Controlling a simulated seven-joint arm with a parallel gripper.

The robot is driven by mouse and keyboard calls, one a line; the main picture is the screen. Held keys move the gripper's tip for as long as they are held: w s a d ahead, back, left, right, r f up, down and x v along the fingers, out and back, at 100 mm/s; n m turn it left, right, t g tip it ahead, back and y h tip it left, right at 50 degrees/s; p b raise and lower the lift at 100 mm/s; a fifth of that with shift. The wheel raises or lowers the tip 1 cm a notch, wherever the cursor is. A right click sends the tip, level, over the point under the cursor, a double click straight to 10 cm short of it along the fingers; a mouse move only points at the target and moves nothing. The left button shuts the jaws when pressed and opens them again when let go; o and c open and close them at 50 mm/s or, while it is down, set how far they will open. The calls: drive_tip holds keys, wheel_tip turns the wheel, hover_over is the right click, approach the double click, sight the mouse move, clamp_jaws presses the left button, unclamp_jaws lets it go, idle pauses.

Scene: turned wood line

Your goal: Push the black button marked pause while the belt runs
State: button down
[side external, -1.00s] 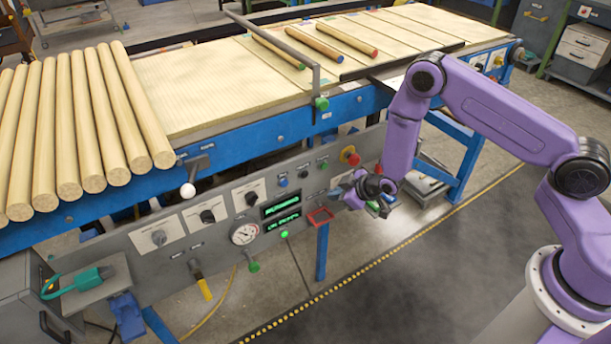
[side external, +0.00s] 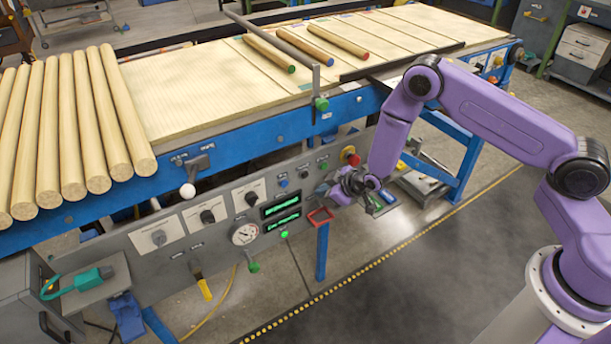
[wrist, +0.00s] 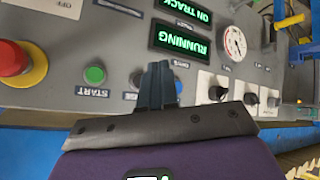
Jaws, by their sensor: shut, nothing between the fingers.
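The black button (side external: 303,174) sits on the grey control panel (side external: 221,235) between a blue button (side external: 283,183) and a green button (side external: 323,163). In the wrist view the black button (wrist: 137,79) shows just left of my fingers, partly hidden by them. Its label is too covered to read. My gripper (side external: 333,194) is shut and empty, in front of the panel, to the lower right of the black button. In the wrist view my gripper's fingertips (wrist: 161,68) point at the panel close beside the button; contact cannot be told. The belt (side external: 205,95) carries the wooden rods.
A red stop knob (wrist: 14,60) on a yellow base and the green START button (wrist: 94,75) are left of my fingers in the wrist view. A display (wrist: 181,39) reads RUNNING. A red frame (side external: 320,216) juts out below my gripper.

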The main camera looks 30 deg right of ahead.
drive_tip(key=shift+w, duration=3)
idle(1.2)
drive_tip(key=shift+s, duration=0.8)
drive_tip(key=shift+s, duration=2.5)
